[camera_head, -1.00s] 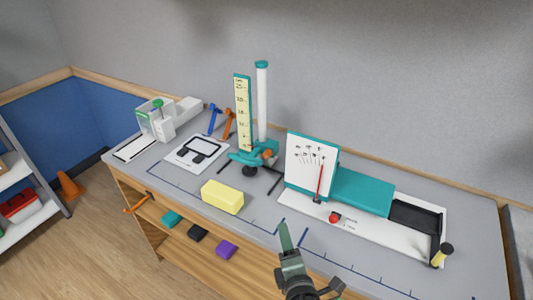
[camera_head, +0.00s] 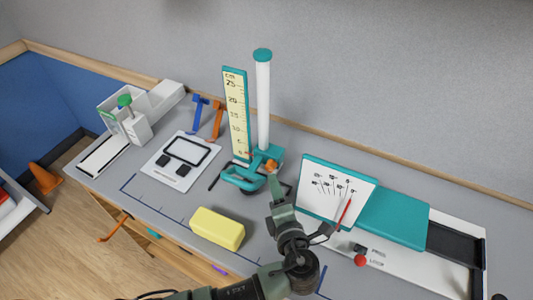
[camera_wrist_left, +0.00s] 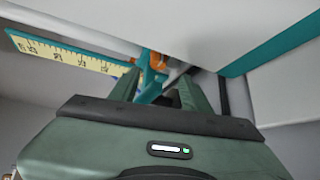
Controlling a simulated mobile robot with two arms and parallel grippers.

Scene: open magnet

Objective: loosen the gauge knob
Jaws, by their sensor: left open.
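The height gauge has a yellow ruler (camera_head: 237,112), a white post (camera_head: 263,100) and a teal base (camera_head: 240,178). Its small orange knob (camera_head: 270,165) sits low beside the post, and it also shows in the left wrist view (camera_wrist_left: 154,60), partly hidden behind other gauge parts. My left gripper (camera_head: 280,186) is open and empty, just in front of the knob, its fingers pointing at the gauge base. In the left wrist view, the knob lies beyond and between the open fingers (camera_wrist_left: 158,88); contact does not show. My right gripper is not in view.
A white dial board (camera_head: 325,185) with a red needle and a teal block (camera_head: 393,215) stand close on the right. A red button (camera_head: 360,260) is in front. A yellow block (camera_head: 217,228) lies left of my arm. A white panel (camera_head: 180,160) lies further left.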

